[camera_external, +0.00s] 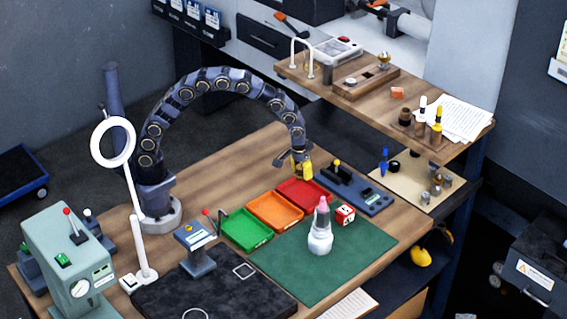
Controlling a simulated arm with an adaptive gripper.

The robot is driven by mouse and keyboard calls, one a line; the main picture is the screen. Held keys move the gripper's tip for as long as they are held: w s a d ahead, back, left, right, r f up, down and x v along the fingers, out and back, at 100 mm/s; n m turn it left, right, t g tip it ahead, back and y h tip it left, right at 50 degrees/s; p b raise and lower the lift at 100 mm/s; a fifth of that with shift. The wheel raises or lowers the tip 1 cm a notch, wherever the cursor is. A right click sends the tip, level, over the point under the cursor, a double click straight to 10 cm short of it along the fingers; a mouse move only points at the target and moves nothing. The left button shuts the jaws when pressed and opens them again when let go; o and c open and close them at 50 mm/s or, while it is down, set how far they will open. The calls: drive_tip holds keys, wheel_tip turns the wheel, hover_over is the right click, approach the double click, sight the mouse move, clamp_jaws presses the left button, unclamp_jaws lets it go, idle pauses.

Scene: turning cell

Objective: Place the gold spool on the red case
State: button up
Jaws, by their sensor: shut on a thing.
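My gripper (300,166) is shut on a gold-yellow piece, which I take for the gold spool (304,171). The fingers hide part of it, so its full shape is unclear. The spool is just above the back edge of the red tray, which looks like the red case (306,198). I cannot tell for certain whether the spool touches the tray. The tray looks shallow and empty. It is the rightmost of three trays in a row.
An orange tray (274,212) and a green tray (246,230) are left of the red one. A dark fixture with levers (355,190) stands close on the right. A white bottle with a pink tip (321,235) and a red-and-white block (345,214) are in front, by the green mat (300,275).

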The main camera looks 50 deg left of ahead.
drive_tip(key=shift+w+d, duration=0.1)
drive_tip(key=shift+d, duration=0.3)
drive_tip(key=w+d+f, duration=0.4)
drive_tip(key=w+d, duration=0.2)
hover_over(346, 209)
drive_tip(key=f, duration=0.5)
drive_tip(key=shift+s+a, duration=0.15)
drive_tip(key=shift+s, duration=0.15)
drive_tip(key=shift+w+d+f, duration=0.2)
drive_tip(key=shift+w+f, duration=0.05)
drive_tip(key=shift+f, duration=1.65)
drive_tip(key=o, duration=1)
drive_tip(key=shift+f, duration=0.1)
